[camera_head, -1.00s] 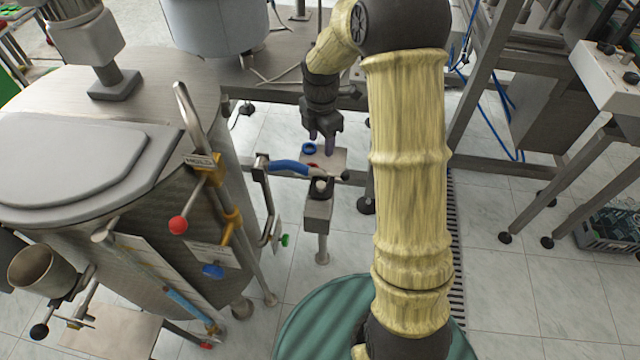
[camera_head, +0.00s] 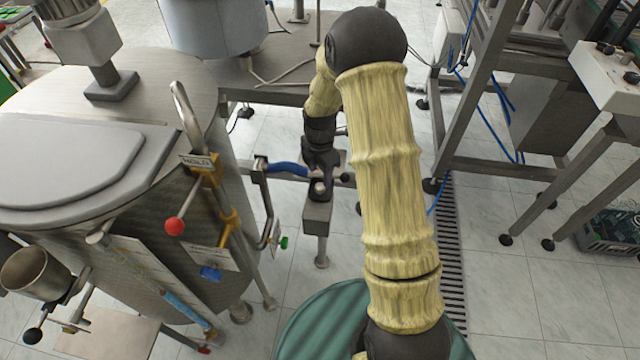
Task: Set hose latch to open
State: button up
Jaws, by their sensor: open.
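The blue hose (camera_head: 290,168) runs from the metal pipe beside the tank to a small stand (camera_head: 318,214). A dark clamp with a pale round knob (camera_head: 319,187) sits on top of this stand, with a black ball handle (camera_head: 346,177) at its right; I take this to be the hose latch. My gripper (camera_head: 319,173) points down, open, right behind the knob at the hose's right end. Its fingertips are partly hidden, and I cannot tell whether they touch the latch.
The large metal tank (camera_head: 150,245) stands at left, with a red ball lever (camera_head: 174,226) and a blue knob (camera_head: 210,273). A metal table (camera_head: 265,75) stands behind my gripper. My arm covers the middle right. Tiled floor is clear around the stand.

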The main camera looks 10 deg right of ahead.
aim_at(320, 186)
notch_tip(320, 186, down, 6)
jog(key=shift+r, duration=0.2)
grip_shut()
